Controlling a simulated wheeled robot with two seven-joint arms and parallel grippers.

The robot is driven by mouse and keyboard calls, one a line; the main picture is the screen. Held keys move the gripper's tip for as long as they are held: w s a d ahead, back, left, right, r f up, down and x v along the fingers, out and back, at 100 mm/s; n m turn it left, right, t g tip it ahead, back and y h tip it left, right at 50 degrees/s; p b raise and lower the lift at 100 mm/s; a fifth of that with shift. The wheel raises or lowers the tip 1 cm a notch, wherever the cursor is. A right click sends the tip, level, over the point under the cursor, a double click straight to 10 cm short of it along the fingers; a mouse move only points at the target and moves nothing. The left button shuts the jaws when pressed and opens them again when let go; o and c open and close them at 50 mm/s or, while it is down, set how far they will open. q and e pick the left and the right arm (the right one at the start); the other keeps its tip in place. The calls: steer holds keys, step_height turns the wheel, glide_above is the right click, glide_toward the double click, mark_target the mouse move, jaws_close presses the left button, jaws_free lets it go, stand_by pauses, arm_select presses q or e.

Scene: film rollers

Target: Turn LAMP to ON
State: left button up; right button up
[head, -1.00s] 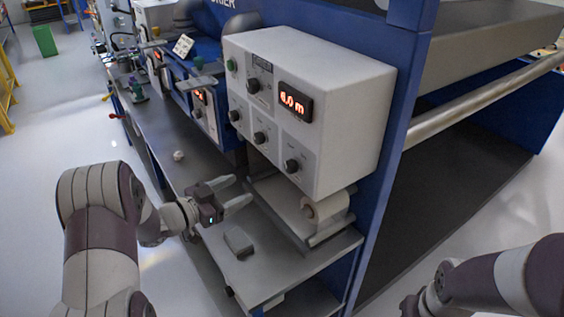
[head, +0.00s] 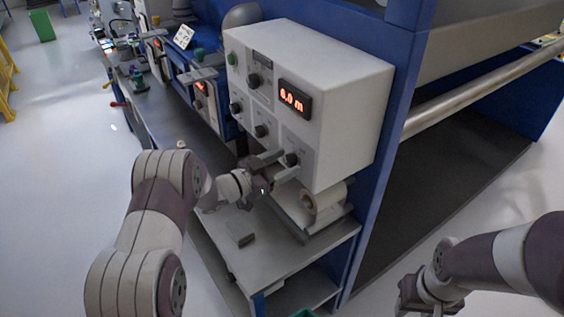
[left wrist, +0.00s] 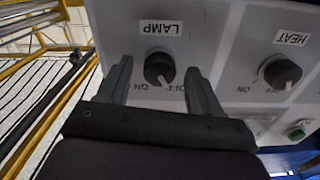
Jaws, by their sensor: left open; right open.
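The LAMP knob (left wrist: 159,69) is a round black dial under its LAMP label, shown upside down in the left wrist view. Its white mark points towards the OFF print rather than ON. In the head view the same knob (head: 291,159) is at the lower right of the grey control box (head: 345,125). My left gripper (left wrist: 160,75) is open, with one finger on each side of the knob; whether they touch it I cannot tell. It also shows in the head view (head: 284,164). My right gripper (head: 416,296) is low at the right, away from the box.
The HEAT knob (left wrist: 280,72) is beside the LAMP knob. A red display (head: 295,98) is above it on the box. A pale film roll (head: 323,197) lies just below the box. A small grey block (head: 241,236) lies on the metal shelf.

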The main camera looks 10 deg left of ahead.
arm_select(q)
steer(key=c, duration=1.1)
steer(key=shift+o, duration=0.2)
steer(key=shift+f+m+b, duration=0.2)
steer(key=shift+m+b, duration=0.3)
steer(key=shift+b, duration=0.4)
steer(key=m+b, duration=0.9)
steer(key=b, duration=0.6)
steer(key=shift+f+m, duration=0.15)
steer(key=shift+m, duration=0.15)
steer(key=shift+r+m+b, duration=0.25)
steer(key=shift+m+b, duration=0.55)
steer(key=shift+b, duration=0.25)
steer(key=o, duration=1.1)
steer(key=shift+c, duration=0.2)
steer(key=shift+s, duration=0.1)
